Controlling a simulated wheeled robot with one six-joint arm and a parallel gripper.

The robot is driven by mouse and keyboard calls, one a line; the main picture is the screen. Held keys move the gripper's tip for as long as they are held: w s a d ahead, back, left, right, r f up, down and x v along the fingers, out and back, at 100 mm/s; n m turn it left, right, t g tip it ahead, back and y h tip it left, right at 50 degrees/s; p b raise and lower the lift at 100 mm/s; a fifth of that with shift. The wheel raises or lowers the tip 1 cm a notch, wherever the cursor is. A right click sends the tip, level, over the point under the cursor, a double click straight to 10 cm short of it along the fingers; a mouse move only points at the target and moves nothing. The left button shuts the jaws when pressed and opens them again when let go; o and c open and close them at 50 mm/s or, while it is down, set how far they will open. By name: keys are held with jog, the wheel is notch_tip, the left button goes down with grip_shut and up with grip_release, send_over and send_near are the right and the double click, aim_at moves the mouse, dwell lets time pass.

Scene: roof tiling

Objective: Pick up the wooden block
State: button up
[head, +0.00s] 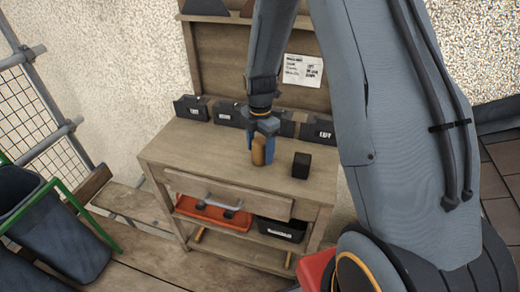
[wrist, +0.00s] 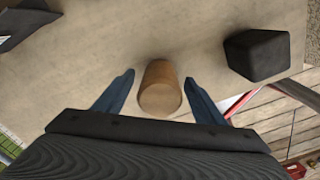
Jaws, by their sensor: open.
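The wooden block (head: 258,151) is a light brown, rounded upright piece on the wooden workbench (head: 190,152). My gripper (head: 264,146) is directly over it, pointing down. In the wrist view the wooden block (wrist: 160,88) stands between the two blue fingers of my gripper (wrist: 159,92). The fingers are apart, with a visible gap on each side of the block.
A black block (head: 301,165) stands on the bench just right of the wooden block. Several dark labelled bins (head: 192,108) line the bench's back edge. A red tray (head: 212,213) and a black bin (head: 281,229) sit on the shelf below. The bench's front left is clear.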

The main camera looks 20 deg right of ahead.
jog(key=shift+f, duration=1.1)
jog(key=shift+c, duration=0.4)
jog(key=c, duration=1.2)
jog(key=shift+o, duration=0.2)
jog(key=shift+r, duration=0.15)
notch_tip(320, 180, up, 10)
jog(key=shift+f+b, duration=0.1)
jog(key=shift+b, duration=1.05)
